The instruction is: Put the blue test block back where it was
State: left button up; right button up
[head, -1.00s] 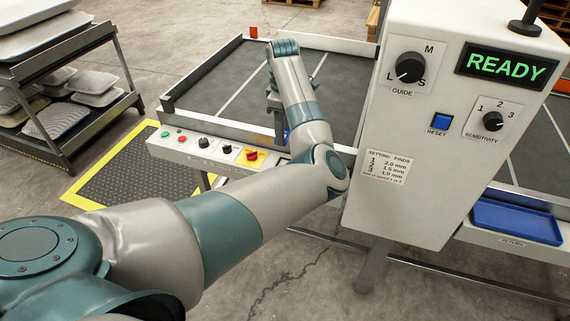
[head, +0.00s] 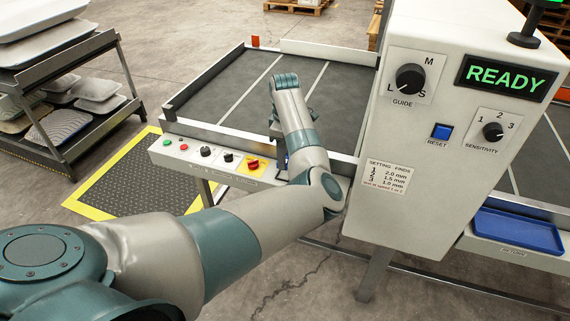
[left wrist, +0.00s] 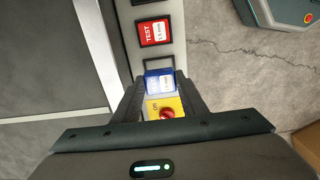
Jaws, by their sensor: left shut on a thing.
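The blue test block (left wrist: 160,82), with a pale label, is between the fingers of my left gripper (left wrist: 160,88), which is shut on it. A dark-edged empty square slot (left wrist: 158,63) lies just beyond the block in the left wrist view. Beyond that, a red block marked TEST 1.5 mm (left wrist: 154,32) sits in its own square. In the head view my left gripper (head: 279,130) is mostly hidden by my arm; a bit of the blue block (head: 287,162) shows at the panel's right end. I cannot tell whether the block touches the rail.
A red knob on a yellow plate (head: 252,164) is close beside the gripper on the button panel (head: 190,151). The tall white cabinet (head: 400,225) reading READY stands just right of my arm. A blue return tray (head: 518,232) is at the far right. The conveyor belt (head: 215,98) behind looks bare.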

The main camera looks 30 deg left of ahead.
pick_arm(q)
notch_tip(320, 180, down, 3)
jog(key=shift+f, duration=0.35)
pick_arm(e)
jog(key=shift+a+r, duration=0.1)
pick_arm(q)
jog(key=o, duration=1.2)
jog(key=shift+c, duration=0.2)
pick_arm(e)
jog(key=shift+w, duration=0.1)
pick_arm(q)
notch_tip(320, 180, up, 10)
jog(key=shift+r+b, duration=0.2)
jog(key=shift+b, duration=0.25)
jog(key=shift+r, duration=0.8)
pick_arm(e)
jog(key=shift+s+d+f+g, duration=0.5)
jog(key=shift+s+d+f, duration=0.15)
jog(key=shift+s, duration=0.25)
